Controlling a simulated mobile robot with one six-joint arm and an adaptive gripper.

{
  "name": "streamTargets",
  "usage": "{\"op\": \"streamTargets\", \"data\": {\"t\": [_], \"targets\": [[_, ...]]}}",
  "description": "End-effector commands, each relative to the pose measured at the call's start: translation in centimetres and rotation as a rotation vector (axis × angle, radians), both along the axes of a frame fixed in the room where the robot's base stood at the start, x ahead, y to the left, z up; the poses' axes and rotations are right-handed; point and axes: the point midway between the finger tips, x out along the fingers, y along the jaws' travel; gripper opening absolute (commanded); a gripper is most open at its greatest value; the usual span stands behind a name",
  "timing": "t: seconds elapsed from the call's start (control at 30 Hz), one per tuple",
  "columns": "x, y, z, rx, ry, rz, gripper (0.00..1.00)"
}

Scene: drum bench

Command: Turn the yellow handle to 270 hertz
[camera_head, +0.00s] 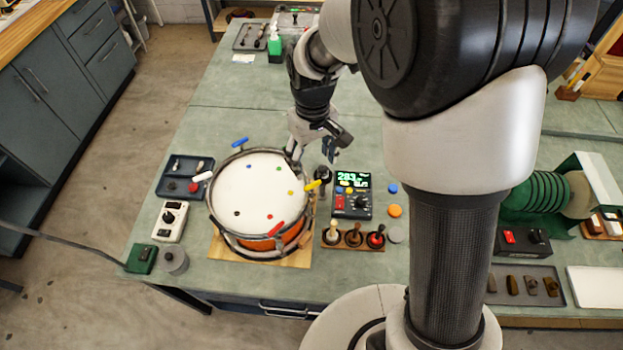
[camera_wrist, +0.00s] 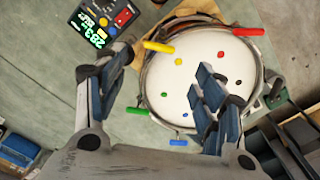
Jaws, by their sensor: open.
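The yellow handle (camera_head: 318,184) sticks out from the right rim of the drum (camera_head: 258,190). It also shows in the wrist view (camera_wrist: 158,46), slanting above the gap between my fingers in the picture. A tuner box (camera_head: 352,195) with a green display stands right of the drum; its display (camera_wrist: 93,28) appears to read 283. My gripper (camera_head: 318,152) is over the drum's far right edge, near the yellow handle. In the wrist view my gripper (camera_wrist: 160,85) is open with its fingers wide apart and nothing between them. It appears apart from the handle.
A dark tray (camera_head: 185,178) and a white dial box (camera_head: 170,221) lie left.

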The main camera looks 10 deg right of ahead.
Motion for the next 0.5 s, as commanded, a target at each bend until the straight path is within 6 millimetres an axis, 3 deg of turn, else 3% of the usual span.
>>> {"op": "streamTargets", "data": {"t": [0.2, 0.5], "targets": [[-0.1, 0.0, -5.1, -0.001, 0.004, -0.001, 0.63], [0.0, 0.0, -10.0, -0.001, 0.002, -0.001, 0.63]]}}
